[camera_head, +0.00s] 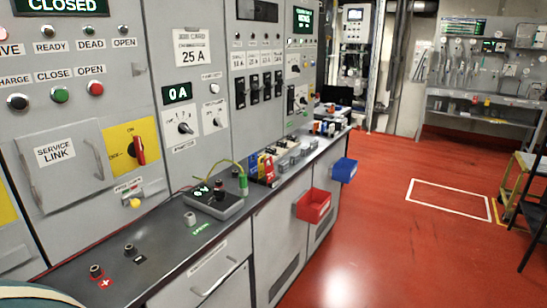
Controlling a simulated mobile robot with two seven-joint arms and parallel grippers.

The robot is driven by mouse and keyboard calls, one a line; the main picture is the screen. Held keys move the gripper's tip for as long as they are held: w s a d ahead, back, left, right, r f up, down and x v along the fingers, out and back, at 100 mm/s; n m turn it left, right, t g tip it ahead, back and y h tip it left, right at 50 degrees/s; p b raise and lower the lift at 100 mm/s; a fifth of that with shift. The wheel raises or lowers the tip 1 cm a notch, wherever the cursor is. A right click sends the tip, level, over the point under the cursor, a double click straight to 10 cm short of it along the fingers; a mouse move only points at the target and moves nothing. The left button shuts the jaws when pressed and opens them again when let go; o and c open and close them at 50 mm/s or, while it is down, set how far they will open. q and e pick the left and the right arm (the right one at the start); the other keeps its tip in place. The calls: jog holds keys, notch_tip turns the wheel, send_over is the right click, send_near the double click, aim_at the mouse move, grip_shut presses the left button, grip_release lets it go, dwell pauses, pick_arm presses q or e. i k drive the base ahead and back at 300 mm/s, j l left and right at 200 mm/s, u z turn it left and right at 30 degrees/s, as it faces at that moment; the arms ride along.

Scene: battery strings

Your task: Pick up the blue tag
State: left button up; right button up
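A small blue item (253,167), which may be the blue tag, stands on the grey bench (160,237) along the cabinet panel. It is beside a red and yellow item (266,168) and is too small to make out clearly. Neither of my grippers shows in the head view. A rounded pale and dark part at the bottom left corner may belong to my own body.
A tester (213,203) with a green lead sits on the bench, left of the blue item. A red bin (313,205) and a blue bin (344,170) hang on the bench front. Red floor (400,235) lies open to the right.

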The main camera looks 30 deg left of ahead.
aim_at(253, 166)
jog(key=i, duration=1.65)
jog(key=i+u, duration=0.1)
jog(key=i, duration=0.65)
jog(key=i+l+u, duration=0.15)
jog(key=i, duration=0.65)
jog(key=u, duration=1.7)
jog(key=l, duration=0.1)
